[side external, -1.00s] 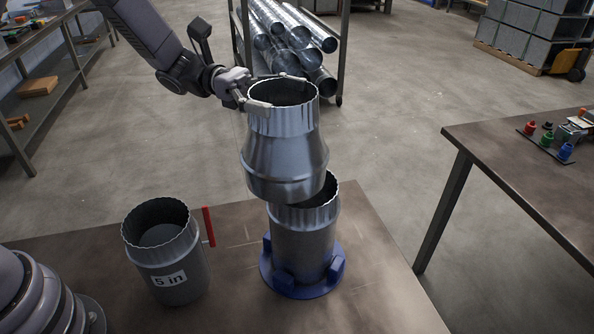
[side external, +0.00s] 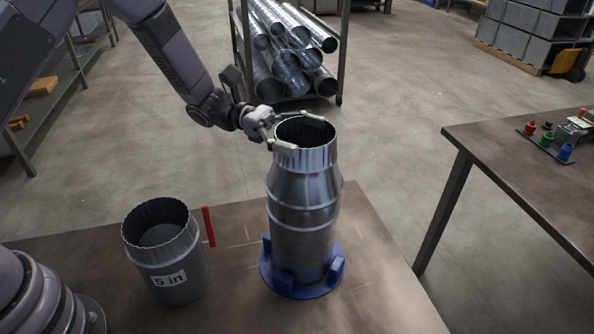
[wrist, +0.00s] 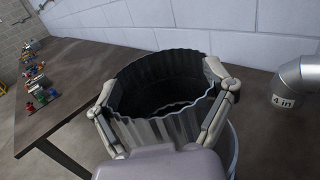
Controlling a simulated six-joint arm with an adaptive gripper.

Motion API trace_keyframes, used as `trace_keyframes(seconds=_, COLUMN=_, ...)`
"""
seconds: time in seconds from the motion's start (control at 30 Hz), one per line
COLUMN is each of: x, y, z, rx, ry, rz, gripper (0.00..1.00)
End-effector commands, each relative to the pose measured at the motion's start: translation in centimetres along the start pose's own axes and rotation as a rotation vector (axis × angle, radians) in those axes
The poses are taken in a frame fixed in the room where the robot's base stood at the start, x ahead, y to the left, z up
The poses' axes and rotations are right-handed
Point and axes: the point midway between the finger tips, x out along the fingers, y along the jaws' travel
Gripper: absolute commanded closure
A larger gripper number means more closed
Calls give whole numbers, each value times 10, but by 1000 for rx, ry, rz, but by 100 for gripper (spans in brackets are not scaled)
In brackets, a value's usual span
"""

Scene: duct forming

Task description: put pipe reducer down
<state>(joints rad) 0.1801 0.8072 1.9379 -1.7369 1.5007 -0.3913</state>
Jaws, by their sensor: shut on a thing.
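The pipe reducer (side external: 304,187) is a grey metal piece with a narrow crimped top and a wider lower part. It stands upright, in line with the duct pipe (side external: 302,243) in the blue ring base (side external: 300,281). Its lower rim meets or overlaps the pipe's top, which is hidden. My gripper (side external: 284,133) is shut on the reducer's crimped upper rim. In the wrist view the two fingers of my gripper (wrist: 165,105) hold opposite sides of the reducer's rim (wrist: 170,130), and its dark open inside shows.
A pipe labelled "5 in" (side external: 168,250) stands on the table to the left, with a red handle (side external: 208,226) beside it. A second table (side external: 535,170) with small coloured parts is at right. A pipe rack (side external: 290,50) stands behind. An elbow labelled "4 in" (wrist: 300,85) shows in the wrist view.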

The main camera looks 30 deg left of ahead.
Motion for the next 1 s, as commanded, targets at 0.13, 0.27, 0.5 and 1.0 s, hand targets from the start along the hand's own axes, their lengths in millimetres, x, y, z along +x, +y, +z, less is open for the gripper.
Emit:
trace_keyframes(seconds=0.13, x=0, y=0, z=-1, rx=0, ry=0, rz=0, gripper=4)
trace_keyframes(seconds=0.27, x=0, y=0, z=-1, rx=0, ry=0, rz=0, gripper=0)
trace_keyframes(seconds=0.5, x=0, y=0, z=0, rx=1, ry=0, rz=0, gripper=0)
trace_keyframes(seconds=1.0, x=-90, y=5, z=0, rx=1, ry=-1, rz=5, gripper=0)
